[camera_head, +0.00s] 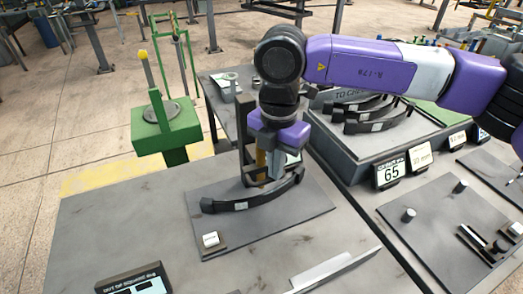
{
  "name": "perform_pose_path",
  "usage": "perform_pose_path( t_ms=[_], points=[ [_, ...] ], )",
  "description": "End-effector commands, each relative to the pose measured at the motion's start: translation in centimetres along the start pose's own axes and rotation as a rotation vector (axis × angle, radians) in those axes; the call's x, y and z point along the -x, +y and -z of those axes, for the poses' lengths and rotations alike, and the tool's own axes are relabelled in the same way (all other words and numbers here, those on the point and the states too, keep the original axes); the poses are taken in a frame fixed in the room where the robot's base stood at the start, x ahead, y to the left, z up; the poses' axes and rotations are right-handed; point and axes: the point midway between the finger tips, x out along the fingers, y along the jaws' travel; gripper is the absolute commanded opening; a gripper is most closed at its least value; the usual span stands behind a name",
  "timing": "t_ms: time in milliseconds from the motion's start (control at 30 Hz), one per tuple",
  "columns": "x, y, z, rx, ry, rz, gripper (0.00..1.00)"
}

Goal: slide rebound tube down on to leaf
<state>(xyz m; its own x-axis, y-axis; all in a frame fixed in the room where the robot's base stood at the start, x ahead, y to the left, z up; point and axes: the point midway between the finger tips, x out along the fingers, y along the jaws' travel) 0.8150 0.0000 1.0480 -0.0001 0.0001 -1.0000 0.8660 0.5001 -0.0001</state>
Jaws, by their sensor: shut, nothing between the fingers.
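A black curved leaf (228,206) with a small white label lies on a grey plate (300,225) on the near bench. My gripper (268,172) points down just above and behind the middle of the leaf, fingers shut and nothing seen held between them. A dark upright post (241,140) stands at the leaf's middle, just left of my gripper. A narrow brownish upright piece shows under my wrist; I cannot tell whether it is the rebound tube. My wrist hides part of this area.
A white block (211,240) sits at the plate's front left corner. More black leaves (373,122) lie on a raised tray at the right, behind a "65" sign (391,173). A green stand (163,135) is at the left.

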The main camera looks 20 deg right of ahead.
Motion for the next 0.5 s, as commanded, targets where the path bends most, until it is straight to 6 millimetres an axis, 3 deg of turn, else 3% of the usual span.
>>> perform_pose_path(
  t_ms=[500],
  points=[
    [-2.6,0.0,0.0,0.000,-0.001,0.000,0.00]
  ],
)
